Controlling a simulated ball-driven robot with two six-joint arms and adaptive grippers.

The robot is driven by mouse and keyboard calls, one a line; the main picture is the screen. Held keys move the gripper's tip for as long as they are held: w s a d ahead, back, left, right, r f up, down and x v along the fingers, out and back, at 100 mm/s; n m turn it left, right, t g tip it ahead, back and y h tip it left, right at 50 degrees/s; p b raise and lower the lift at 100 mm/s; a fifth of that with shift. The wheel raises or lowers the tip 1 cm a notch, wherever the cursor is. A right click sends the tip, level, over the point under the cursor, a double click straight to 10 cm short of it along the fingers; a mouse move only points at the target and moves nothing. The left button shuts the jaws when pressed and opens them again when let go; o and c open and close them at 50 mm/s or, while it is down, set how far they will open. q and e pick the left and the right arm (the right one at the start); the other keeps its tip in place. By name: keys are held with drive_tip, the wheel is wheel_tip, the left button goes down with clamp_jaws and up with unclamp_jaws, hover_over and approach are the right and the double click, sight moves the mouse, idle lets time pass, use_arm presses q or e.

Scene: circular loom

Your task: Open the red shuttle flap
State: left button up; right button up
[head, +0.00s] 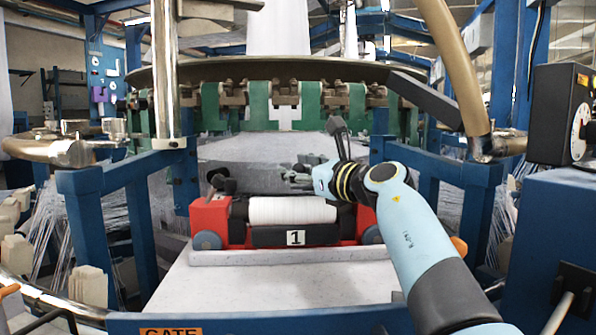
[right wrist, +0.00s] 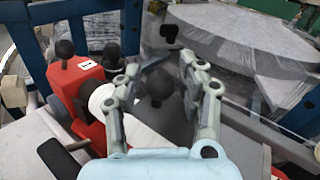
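The red shuttle (head: 210,218) sits on a pale ledge, with a white bobbin (head: 292,210) lying across it and a dark front plate (head: 270,237) marked 1. It also shows at the left of the right wrist view (right wrist: 86,88), tilted by the camera angle. My right gripper (head: 312,152) is above and behind the shuttle's right half. In the right wrist view its fingers (right wrist: 160,68) are spread. A dark round knob (right wrist: 158,86) shows between them; I cannot tell whether it touches either finger. The flap is not clearly distinguishable. My left gripper is not in view.
Blue posts (head: 85,215) and (head: 470,190) flank the shuttle. Green loom blocks (head: 258,105) stand behind it. A tan tube (head: 455,65) hangs down near my right arm. A black dial box (head: 548,115) stands at the far right. The pale ledge (head: 250,285) in front is bare.

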drive_tip(key=c, duration=0.7)
clamp_jaws()
drive_tip(key=shift+w+a+f, duration=0.1)
drive_tip(key=shift+f, duration=0.05)
